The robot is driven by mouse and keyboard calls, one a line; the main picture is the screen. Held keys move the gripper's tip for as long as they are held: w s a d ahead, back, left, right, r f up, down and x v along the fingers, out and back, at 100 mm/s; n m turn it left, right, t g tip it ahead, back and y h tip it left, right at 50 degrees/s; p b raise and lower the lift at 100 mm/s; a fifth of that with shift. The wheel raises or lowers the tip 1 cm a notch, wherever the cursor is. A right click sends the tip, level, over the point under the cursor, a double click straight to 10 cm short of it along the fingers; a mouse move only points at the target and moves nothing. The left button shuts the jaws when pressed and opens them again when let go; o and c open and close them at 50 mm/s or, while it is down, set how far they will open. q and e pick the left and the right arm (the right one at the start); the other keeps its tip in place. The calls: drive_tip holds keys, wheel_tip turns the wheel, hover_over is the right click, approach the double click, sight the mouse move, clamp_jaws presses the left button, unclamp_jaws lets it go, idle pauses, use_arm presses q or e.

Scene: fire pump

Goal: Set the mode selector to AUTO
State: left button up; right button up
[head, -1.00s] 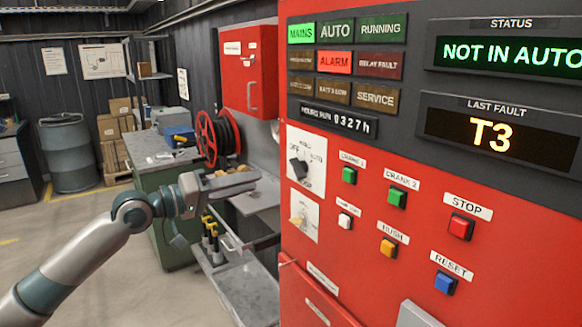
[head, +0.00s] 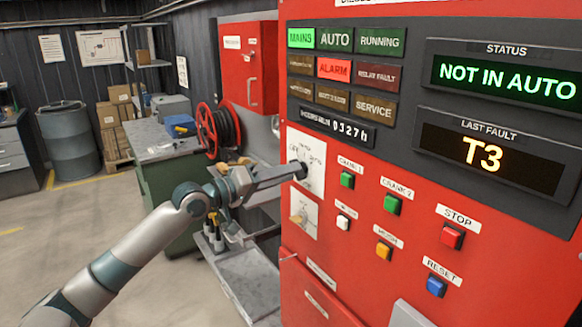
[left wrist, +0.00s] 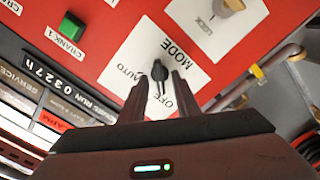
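The mode selector is a black knob (left wrist: 159,71) on a white plate marked MODE, AUTO and OFF, on the red panel. In the left wrist view its narrow end lies nearer the OFF lettering than AUTO. My left gripper (left wrist: 157,82) is open, with one finger on each side of the knob. Gaps show between fingers and knob, so I see no grip. In the head view the left gripper (head: 301,171) reaches the selector plate (head: 314,160) and covers most of the knob. My right gripper is not in view.
The status display (head: 505,77) reads NOT IN AUTO, and the ALARM lamp (head: 341,69) is lit red. A second plate with a lock switch (head: 298,219) sits just below the selector. Green crank buttons (head: 347,180) are close to its right. An open drawer or shelf (head: 245,280) lies below the arm.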

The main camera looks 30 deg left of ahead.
use_arm(q)
drive_tip(key=shift+x, duration=0.9)
drive_tip(key=shift+c, duration=0.2)
clamp_jaws()
